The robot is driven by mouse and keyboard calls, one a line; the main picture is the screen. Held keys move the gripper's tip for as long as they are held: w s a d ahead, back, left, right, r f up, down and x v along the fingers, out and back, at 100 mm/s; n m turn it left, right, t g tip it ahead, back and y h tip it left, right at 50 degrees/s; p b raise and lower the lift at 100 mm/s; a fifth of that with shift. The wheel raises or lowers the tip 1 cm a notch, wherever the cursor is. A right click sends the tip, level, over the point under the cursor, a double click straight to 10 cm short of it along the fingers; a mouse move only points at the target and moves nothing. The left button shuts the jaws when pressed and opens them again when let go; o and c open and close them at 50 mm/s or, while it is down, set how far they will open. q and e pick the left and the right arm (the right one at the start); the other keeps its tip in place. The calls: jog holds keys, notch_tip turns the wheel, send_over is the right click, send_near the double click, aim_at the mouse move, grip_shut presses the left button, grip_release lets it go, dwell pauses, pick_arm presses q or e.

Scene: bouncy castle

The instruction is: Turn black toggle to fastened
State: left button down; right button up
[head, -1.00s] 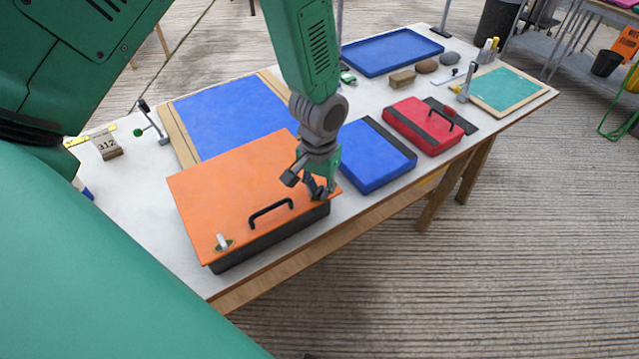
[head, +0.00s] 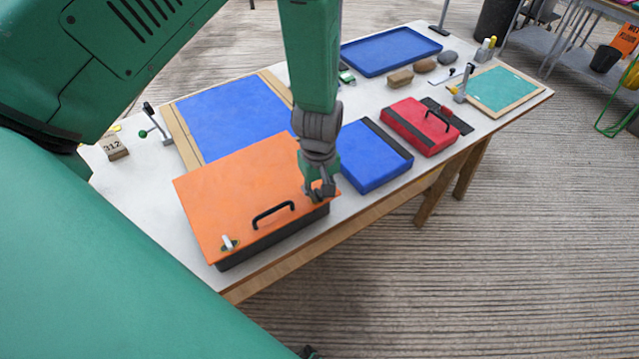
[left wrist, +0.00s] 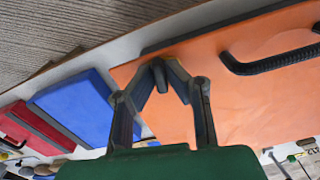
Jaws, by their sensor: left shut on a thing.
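The orange-lidded box (head: 245,185) with dark sides lies on the white table; its lid also shows in the left wrist view (left wrist: 240,95). My left gripper (head: 320,192) points down at the lid's right front corner. In the left wrist view its fingertips (left wrist: 159,68) come together around a small dark piece, the black toggle (left wrist: 160,78). The fingers hide most of the toggle, so its angle is unclear. A pale toggle (head: 228,242) sits at the lid's left front corner. The black handle (head: 273,214) lies between the two corners.
A blue case (head: 370,157) stands close to the right of the orange box. A red case (head: 420,125) lies farther right. A blue mat (head: 235,115) lies behind the orange box. The table's front edge is just in front of the box.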

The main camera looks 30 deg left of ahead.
pick_arm(q)
jog(key=shift+w+r+n, duration=0.15)
jog(key=shift+w+n, duration=0.2)
jog(key=shift+n, duration=0.45)
jog(key=c, duration=1.6)
grip_release()
jog(key=shift+s, duration=0.1)
jog(key=shift+r, duration=0.1)
notch_tip(320, 180, up, 12)
jog(key=shift+f, duration=0.25)
